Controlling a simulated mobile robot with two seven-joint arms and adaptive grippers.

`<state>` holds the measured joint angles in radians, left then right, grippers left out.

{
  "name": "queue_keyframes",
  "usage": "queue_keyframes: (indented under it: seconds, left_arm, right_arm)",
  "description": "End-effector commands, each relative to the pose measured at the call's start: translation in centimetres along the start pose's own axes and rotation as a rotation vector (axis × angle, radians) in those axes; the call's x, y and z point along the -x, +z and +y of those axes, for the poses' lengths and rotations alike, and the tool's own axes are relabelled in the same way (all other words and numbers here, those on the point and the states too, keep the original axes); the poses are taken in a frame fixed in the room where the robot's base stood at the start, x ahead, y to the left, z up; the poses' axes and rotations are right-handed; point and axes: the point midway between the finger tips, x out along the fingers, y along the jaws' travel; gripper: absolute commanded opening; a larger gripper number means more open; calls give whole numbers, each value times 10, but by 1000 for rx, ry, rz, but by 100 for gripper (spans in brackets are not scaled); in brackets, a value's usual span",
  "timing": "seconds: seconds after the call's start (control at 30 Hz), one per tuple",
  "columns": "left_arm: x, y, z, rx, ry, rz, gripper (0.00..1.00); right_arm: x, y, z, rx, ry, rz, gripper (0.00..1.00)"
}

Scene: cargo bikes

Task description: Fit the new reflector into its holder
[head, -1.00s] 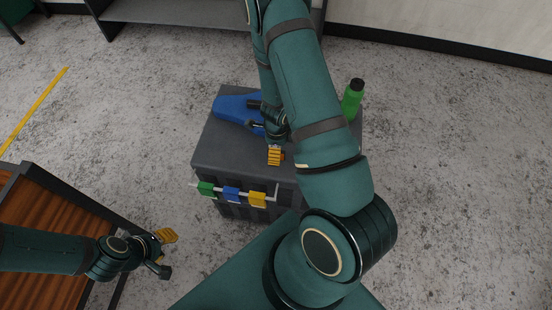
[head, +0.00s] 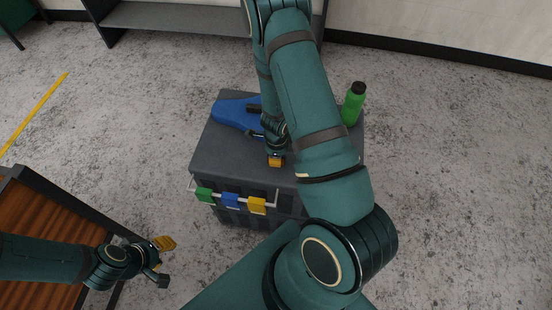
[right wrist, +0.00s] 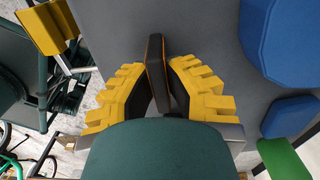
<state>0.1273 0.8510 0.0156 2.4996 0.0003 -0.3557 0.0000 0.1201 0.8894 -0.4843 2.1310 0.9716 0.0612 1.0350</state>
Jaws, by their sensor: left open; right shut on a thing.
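My right gripper (head: 275,162) is low over the top of the grey box, near its front edge. In the right wrist view its yellow ribbed fingers (right wrist: 158,95) are shut on a thin dark slab with orange edges (right wrist: 156,72), which looks like the reflector. The slab stands out past the fingertips. Its face is turned away, and in the head view my gripper hides it. I cannot pick out the holder in either view. My left gripper (head: 163,258) is open and empty at the lower left, beside the brown wooden surface.
The grey box (head: 215,150) bears a blue piece (head: 230,112) and a green bottle (head: 353,105). A rail on its front carries green (head: 204,195), blue (head: 230,200) and yellow (head: 257,206) tags. The wooden cargo bed (head: 40,225) is at left. Open floor lies right.

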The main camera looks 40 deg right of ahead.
Motion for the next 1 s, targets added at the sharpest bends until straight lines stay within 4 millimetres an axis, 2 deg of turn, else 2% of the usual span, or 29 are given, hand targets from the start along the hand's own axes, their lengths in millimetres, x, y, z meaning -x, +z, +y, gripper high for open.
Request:
queue_keyframes:
  seconds: [0.17, 1.0]
  left_arm:
    - [3, 0, 1, 0, 0, 0, 39]
    - [43, -4, 16, 0, 0, 0, 39]
  right_arm:
    - [3, 0, 0, 0, 0, 0, 0]
    - [49, 0, 0, 0, 0, 0, 0]
